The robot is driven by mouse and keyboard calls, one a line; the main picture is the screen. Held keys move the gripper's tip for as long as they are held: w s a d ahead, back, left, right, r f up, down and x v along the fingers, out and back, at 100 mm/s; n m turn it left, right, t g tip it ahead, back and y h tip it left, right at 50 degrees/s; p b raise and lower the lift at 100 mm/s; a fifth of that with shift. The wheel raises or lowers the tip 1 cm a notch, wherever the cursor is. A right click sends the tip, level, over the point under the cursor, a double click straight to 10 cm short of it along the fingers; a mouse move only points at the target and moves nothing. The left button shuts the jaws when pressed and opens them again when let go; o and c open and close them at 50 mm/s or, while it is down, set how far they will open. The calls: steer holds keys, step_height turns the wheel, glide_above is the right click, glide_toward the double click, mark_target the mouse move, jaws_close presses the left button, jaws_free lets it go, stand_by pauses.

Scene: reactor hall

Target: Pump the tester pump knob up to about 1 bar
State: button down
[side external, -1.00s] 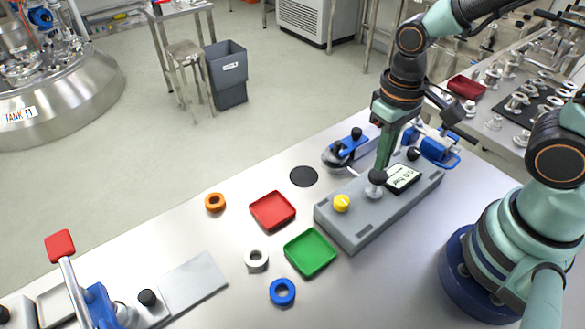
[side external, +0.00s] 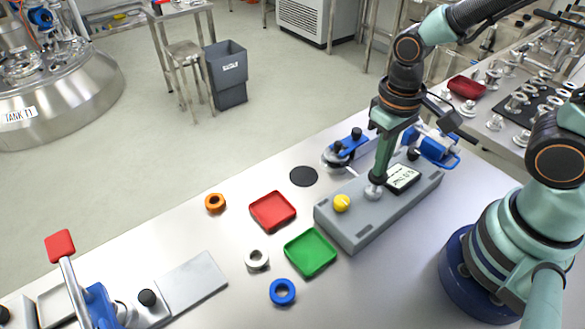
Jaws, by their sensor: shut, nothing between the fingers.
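The grey tester box (side external: 345,232) lies on the bench, with a yellow knob (side external: 341,203) at its near end. The pump's black knob (side external: 377,181) sits low above its metal collar (side external: 373,193), with almost no shaft showing. My gripper (side external: 380,175) is shut and empty, pointing down onto the black knob; its tips partly hide the knob and seem to touch it. A small display (side external: 402,178) is just right of the pump; its digits are too small to read surely.
A red tray (side external: 272,211) and a green tray (side external: 310,252) lie left of the tester. Orange (side external: 215,203), white (side external: 256,260) and blue (side external: 282,292) rings lie nearby. Blue clamp fittings (side external: 350,146) stand close behind the tester.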

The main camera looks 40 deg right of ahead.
steer(key=shift+f, duration=1.55)
steer(key=shift+r, duration=2.25)
steer(key=shift+f, duration=2.2)
steer(key=shift+r, duration=2.2)
